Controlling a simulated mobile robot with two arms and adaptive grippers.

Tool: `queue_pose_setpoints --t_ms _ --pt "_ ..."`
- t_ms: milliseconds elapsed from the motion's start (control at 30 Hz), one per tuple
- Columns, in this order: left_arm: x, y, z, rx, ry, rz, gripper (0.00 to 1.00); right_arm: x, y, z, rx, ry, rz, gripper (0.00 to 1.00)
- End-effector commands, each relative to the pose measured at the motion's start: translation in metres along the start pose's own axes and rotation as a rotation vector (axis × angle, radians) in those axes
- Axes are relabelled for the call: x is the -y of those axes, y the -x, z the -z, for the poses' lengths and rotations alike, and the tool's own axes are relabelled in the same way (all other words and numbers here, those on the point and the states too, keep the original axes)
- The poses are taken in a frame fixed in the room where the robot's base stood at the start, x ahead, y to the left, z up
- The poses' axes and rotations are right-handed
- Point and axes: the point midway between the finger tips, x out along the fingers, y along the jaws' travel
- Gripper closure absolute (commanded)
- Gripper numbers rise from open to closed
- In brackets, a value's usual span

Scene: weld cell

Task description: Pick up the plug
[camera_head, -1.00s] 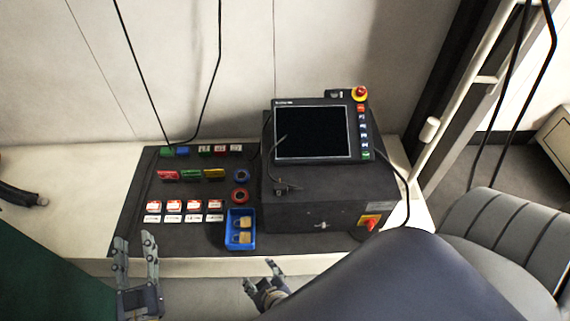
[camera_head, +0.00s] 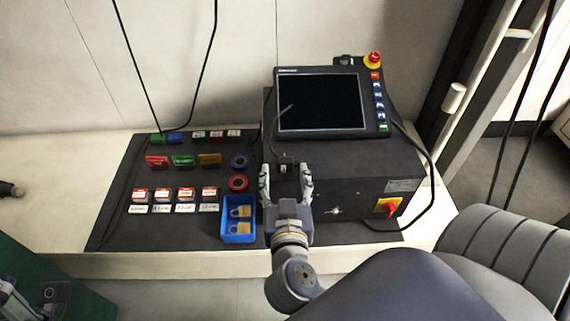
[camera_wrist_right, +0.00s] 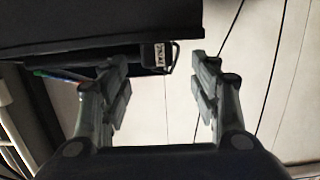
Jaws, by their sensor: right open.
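The plug (camera_head: 284,159) is a small dark piece on the black box under the screen, with a thin black cable running up from it. My right gripper (camera_head: 286,172) is open, with one finger on each side of the plug's near end. In the right wrist view, a dark block with a pale label, seemingly the plug (camera_wrist_right: 154,57), shows between the open fingers (camera_wrist_right: 159,62), nearer the left one. No contact is visible. Part of my left gripper (camera_head: 30,298) shows at the lower left corner, too cut off to read its jaws.
The black box (camera_head: 345,185) carries a tilted screen (camera_head: 320,101), a red stop button (camera_head: 374,58) and a red-yellow switch (camera_head: 387,207). A blue tray (camera_head: 239,231) with padlocks stands left of my right gripper. Tags and labels lie on the dark mat (camera_head: 112,222).

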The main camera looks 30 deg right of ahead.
Motion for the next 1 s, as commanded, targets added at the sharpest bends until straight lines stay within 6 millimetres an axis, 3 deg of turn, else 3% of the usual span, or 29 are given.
queue_pose_setpoints --t_ms 167,500,800,867,1000 --pt "0.0 0.0 -0.001 0.001 0.0 0.0 0.6 0.0 -0.012 0.0 -0.001 0.003 0.001 0.43" --pt "0.0 0.006 -0.002 0.003 0.0 0.0 0.6 -0.003 -0.056 0.002 -0.001 0.003 0.001 0.43" --pt "0.0 0.006 -0.002 0.003 0.0 0.0 0.6 -0.003 -0.061 0.002 0.002 0.003 0.0 0.43" --pt "0.0 0.006 -0.002 0.004 0.0 0.0 0.6 -0.003 -0.061 0.002 0.002 0.002 0.0 0.55" --pt "0.0 0.006 -0.002 0.004 0.0 0.0 0.6 -0.003 -0.061 0.002 0.002 0.002 0.0 0.86"
